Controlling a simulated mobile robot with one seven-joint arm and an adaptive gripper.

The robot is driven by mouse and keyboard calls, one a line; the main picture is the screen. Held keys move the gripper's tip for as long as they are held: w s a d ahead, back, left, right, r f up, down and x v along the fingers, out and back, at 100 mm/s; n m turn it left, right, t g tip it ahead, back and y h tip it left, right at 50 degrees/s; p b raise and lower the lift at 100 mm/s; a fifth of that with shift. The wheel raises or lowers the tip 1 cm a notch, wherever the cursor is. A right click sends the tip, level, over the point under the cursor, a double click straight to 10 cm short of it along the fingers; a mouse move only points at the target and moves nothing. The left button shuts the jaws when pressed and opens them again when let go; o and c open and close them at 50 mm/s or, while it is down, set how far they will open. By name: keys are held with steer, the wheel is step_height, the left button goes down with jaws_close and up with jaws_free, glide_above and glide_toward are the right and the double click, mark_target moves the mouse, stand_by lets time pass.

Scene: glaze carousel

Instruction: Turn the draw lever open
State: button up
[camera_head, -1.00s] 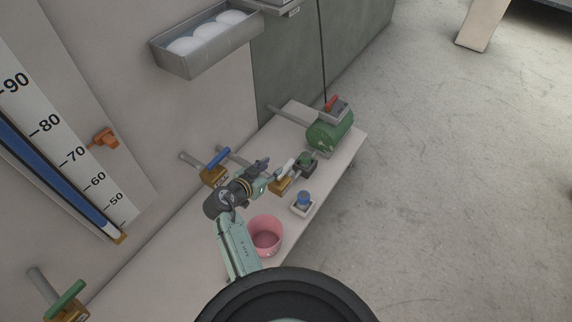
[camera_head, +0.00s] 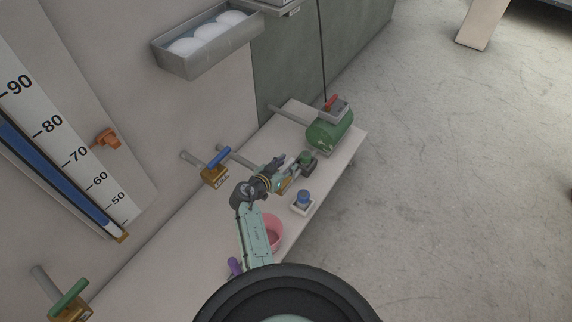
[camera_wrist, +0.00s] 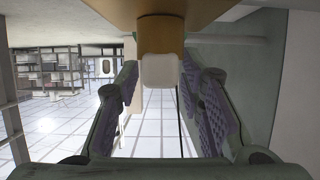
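A brass valve (camera_head: 285,187) with a white lever (camera_head: 293,169) sits on a pipe over the bench. I cannot tell from its look alone whether this is the draw lever. My gripper (camera_head: 283,171) is at this valve and partly covers it. In the wrist view, the white lever (camera_wrist: 159,71) shows end-on, below the brass body (camera_wrist: 161,35). My gripper's two padded fingers (camera_wrist: 160,98) stand apart on either side of the lever, with gaps visible. Contact with the lever does not show.
A pink bucket (camera_head: 274,232) stands partly behind my arm. A blue-topped button box (camera_head: 303,202), a green tank (camera_head: 330,131) and a blue-handled valve (camera_head: 216,166) are nearby. A purple handle (camera_head: 234,267) shows beside my arm.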

jaws_close()
stand_by(0.5)
stand_by(0.4)
